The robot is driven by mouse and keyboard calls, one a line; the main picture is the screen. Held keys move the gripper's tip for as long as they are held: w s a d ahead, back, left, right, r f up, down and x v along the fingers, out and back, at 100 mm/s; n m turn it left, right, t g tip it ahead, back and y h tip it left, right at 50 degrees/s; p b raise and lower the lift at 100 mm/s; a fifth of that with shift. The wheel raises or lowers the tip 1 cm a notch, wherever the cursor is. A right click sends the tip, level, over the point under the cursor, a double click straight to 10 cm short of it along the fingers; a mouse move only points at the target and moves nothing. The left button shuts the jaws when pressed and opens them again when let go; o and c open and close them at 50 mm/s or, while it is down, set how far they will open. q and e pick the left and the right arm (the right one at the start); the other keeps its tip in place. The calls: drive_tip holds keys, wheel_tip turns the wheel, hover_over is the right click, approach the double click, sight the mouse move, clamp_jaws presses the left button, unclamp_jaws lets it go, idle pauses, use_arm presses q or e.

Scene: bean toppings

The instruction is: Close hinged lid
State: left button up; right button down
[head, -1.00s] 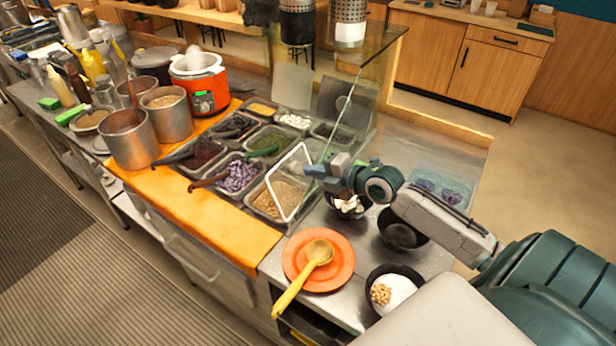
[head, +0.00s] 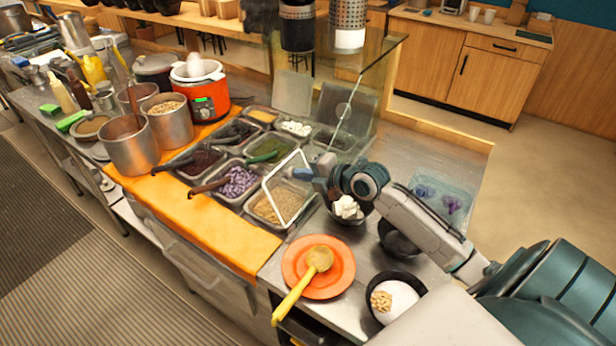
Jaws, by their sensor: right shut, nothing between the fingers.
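A clear hinged lid with a white rim (head: 265,186) stands raised and tilted over the front right topping container (head: 256,210), which holds light brown beans or grains. My right gripper (head: 301,173) is shut and empty. It is at the upper right edge of the lid frame; I cannot tell whether it touches it. Two other clear lids (head: 292,92) stand open at the back of the container rows. My left gripper is not in view.
An orange plate (head: 335,280) with a yellow ladle (head: 296,296) lies in front. A bowl of white cubes (head: 347,210) and a black bowl with white filling (head: 396,298) stand near my right arm. A glass guard (head: 372,75) rises behind; an orange cooker (head: 200,92) stands left.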

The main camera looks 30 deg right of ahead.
sight(283, 169)
drive_tip(key=w+g, duration=0.1)
drive_tip(key=w+a+g+h, duration=0.1)
drive_tip(key=w, duration=0.1)
drive_tip(key=w+a+g, duration=0.1)
drive_tip(key=w, duration=0.1)
drive_tip(key=shift+w+a+f+g, duration=0.1)
drive_tip(key=shift+f+g, duration=0.15)
drive_tip(key=shift+g, duration=0.05)
drive_tip(key=w+a+f+g+h+b, duration=0.1)
drive_tip(key=w+a+f+g, duration=0.2)
drive_tip(key=w+f, duration=0.5)
drive_tip(key=shift+a+f+h, duration=0.15)
drive_tip(key=shift+a+h, duration=0.05)
drive_tip(key=shift+h, duration=0.1)
drive_tip(key=shift+f, duration=0.1)
